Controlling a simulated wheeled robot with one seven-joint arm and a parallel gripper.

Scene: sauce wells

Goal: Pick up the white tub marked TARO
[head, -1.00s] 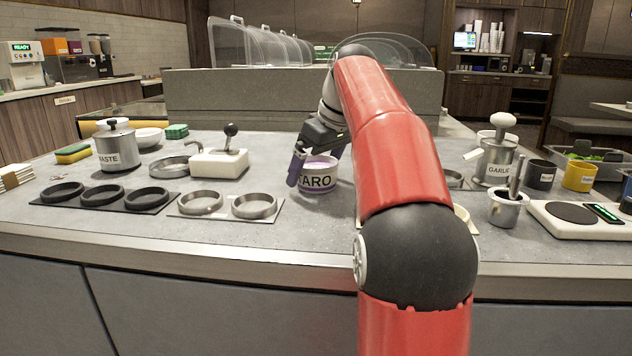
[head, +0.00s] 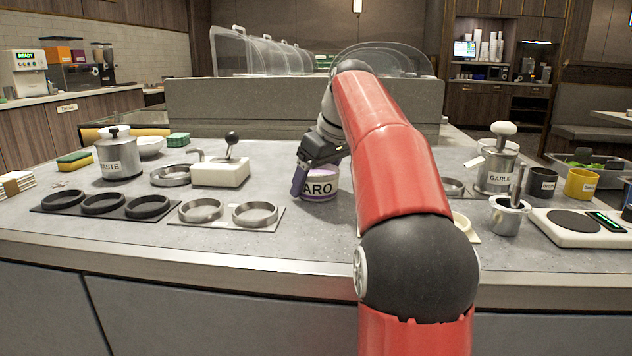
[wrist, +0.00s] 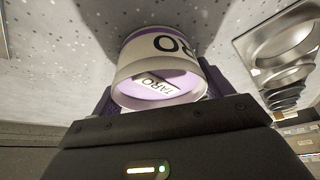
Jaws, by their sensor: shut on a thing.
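The white tub marked TARO (head: 322,186) has a purple band and stands on the grey counter, partly hidden by my gripper and my arm. In the wrist view the tub (wrist: 160,57) sits between my two fingers, its label and pale purple inside showing. My gripper (head: 301,181) is shut on the tub, with a finger on its left side in the head view. In the wrist view the fingers of my gripper (wrist: 160,90) lie on both sides of the tub.
A metal plate with two ring wells (head: 228,216) lies left of the tub, and a white box with a black knob (head: 220,172) stands behind it. A metal GARLIC pot (head: 496,172) is at right. The counter in front of the tub (head: 310,230) is clear.

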